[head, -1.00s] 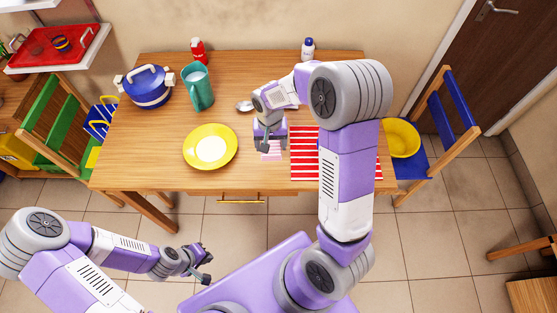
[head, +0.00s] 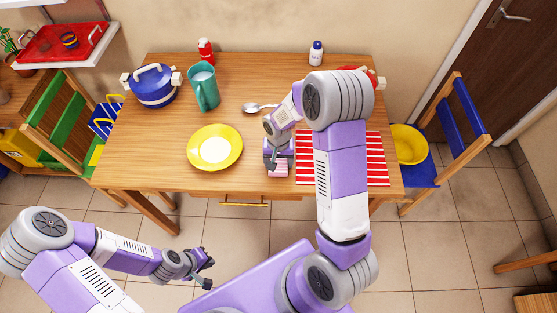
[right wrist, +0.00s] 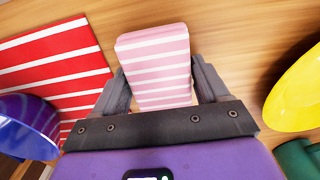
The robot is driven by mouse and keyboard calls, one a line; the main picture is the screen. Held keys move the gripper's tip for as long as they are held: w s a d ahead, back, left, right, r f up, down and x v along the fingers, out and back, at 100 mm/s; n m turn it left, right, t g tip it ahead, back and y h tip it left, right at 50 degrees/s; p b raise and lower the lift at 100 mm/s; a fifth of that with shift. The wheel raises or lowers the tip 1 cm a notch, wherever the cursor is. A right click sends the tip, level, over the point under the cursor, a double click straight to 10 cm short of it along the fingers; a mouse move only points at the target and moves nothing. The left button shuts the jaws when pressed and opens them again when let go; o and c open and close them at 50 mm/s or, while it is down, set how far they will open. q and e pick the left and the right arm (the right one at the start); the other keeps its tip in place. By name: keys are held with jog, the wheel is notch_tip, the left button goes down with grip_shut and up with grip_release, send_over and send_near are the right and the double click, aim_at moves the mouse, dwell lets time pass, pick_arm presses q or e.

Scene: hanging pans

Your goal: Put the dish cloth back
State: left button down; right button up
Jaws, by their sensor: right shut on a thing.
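A pink-and-white striped folded cloth (right wrist: 155,65) is between the fingers of my right gripper (right wrist: 158,85) in the right wrist view. My right gripper (head: 278,164) is shut on it. In the head view a small piece of the cloth (head: 278,172) shows below the fingers, near the table's front edge, between the yellow plate and the red striped mat. I cannot tell if the cloth touches the table. My left gripper (head: 203,265) hangs in front of the table, over the floor, away from everything; its finger opening is unclear.
The yellow plate (head: 230,132) is left of my right gripper, and the red-and-white mat (head: 376,160) is right of it. My right arm hides part of the table (head: 160,165).

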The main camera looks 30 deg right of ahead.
aim_at(279, 160)
jog(key=shift+f, duration=0.2)
jog(key=o, duration=1)
jog(key=shift+r, duration=0.1)
jog(key=shift+r, duration=0.2)
notch_tip(279, 160, up, 12)
jog(key=p, duration=0.3)
jog(key=shift+f, duration=0.1)
